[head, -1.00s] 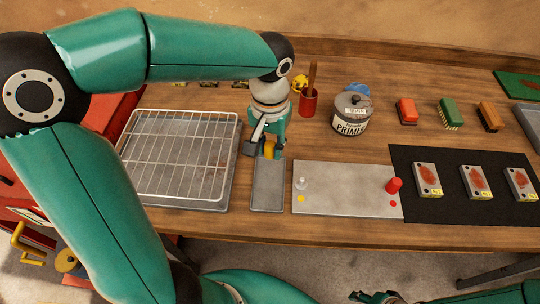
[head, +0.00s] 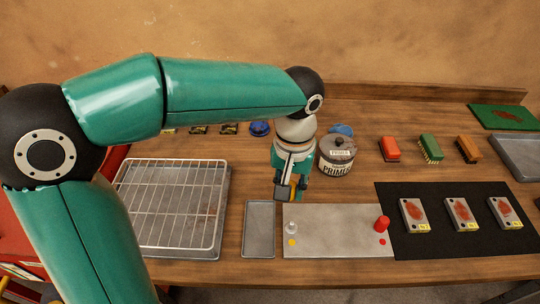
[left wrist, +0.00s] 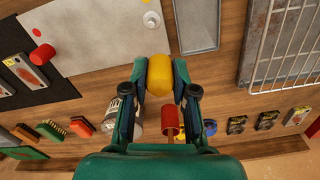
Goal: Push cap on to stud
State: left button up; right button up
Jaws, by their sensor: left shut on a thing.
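My left gripper (head: 291,193) is shut on a yellow cap (left wrist: 159,75), seen clearly between the fingers in the left wrist view. In the head view the fingers mostly hide the cap. The gripper hangs above the back left edge of a grey metal plate (head: 335,232). A pale stud (head: 291,226) stands upright on the plate's left part, beside a yellow dot; it also shows in the left wrist view (left wrist: 151,19). The cap is apart from the stud. A red cap (head: 382,224) stands at the plate's right end beside a red dot. My right gripper is out of view.
An empty narrow grey tray (head: 259,232) lies left of the plate, with a wire rack (head: 175,200) beyond it. A primer can (head: 337,157) stands behind the plate. A black mat (head: 440,245) with rusty blocks lies right. Several brushes stand at the back.

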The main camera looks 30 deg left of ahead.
aim_at(292, 223)
pick_arm(q)
jog(key=shift+s+d+f+m, duration=0.3)
jog(key=shift+s+d+f, duration=0.35)
jog(key=shift+d, duration=0.15)
jog(key=shift+d+f, duration=0.15)
jog(key=shift+f+b, duration=2.5)
jog(key=shift+f, duration=0.55)
jog(key=shift+f+b, duration=1)
jog(key=shift+f, duration=0.25)
jog(key=o, duration=0.8)
jog(key=o, duration=0.5)
